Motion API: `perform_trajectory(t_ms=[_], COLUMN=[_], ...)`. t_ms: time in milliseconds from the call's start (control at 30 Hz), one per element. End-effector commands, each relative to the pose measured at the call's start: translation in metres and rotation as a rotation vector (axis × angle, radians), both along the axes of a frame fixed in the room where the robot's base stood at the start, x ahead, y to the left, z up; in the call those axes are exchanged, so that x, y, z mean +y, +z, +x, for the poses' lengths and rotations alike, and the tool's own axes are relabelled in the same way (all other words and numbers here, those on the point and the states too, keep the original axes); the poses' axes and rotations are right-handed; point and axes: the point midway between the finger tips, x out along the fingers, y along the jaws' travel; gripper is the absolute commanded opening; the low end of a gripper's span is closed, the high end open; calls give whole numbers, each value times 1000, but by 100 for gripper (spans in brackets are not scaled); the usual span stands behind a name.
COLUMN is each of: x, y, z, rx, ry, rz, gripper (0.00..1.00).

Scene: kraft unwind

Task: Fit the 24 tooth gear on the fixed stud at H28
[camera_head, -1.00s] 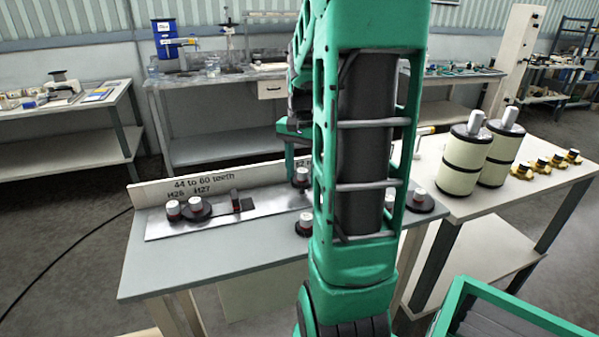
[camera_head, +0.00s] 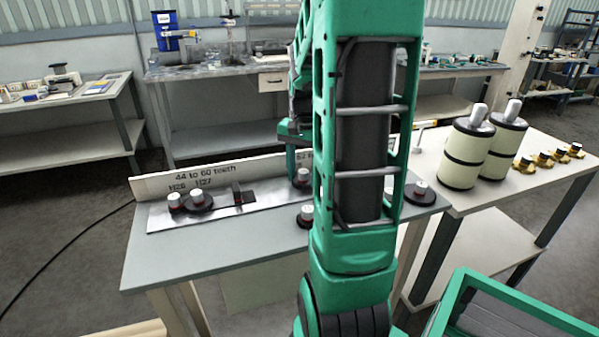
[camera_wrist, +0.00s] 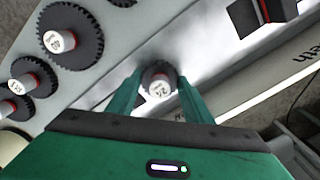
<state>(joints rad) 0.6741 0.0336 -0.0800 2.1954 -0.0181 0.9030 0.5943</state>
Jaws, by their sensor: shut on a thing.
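My gripper (camera_wrist: 158,88) has its two green fingers around the hub of a small gear (camera_wrist: 157,73). The hub has a white top with a dark mark that looks like 24. The same gear seems to show in the head view (camera_head: 302,177), just above the metal plate (camera_head: 270,197); my arm hides most of the gripper there. The fingers and gear body hide whatever lies beneath. The fixed stud and an H28 label cannot be made out.
Two gears (camera_head: 197,201) stand by the H26 and H27 labels, left of a dark upright block (camera_head: 238,194). Other gears (camera_head: 307,214) (camera_head: 420,193) lie on the grey table. A labelled board (camera_head: 205,175) runs along the back. Cream drums (camera_head: 465,152) stand on the right table.

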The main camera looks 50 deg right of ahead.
Motion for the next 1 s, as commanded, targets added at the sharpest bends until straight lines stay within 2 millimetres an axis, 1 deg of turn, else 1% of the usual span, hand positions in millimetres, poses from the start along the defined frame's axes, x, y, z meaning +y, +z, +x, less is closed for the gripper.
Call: perform_trajectory(t_ms=[667,700,733,767,1000], x=[0,0,0,0,0], y=[-4,-4,-4,-4,-4], z=[0,0,0,0,0], rx=[0,0,0,0,0], ry=[0,0,0,0,0], rz=[0,0,0,0,0], gripper=[8,56,63,68,68])
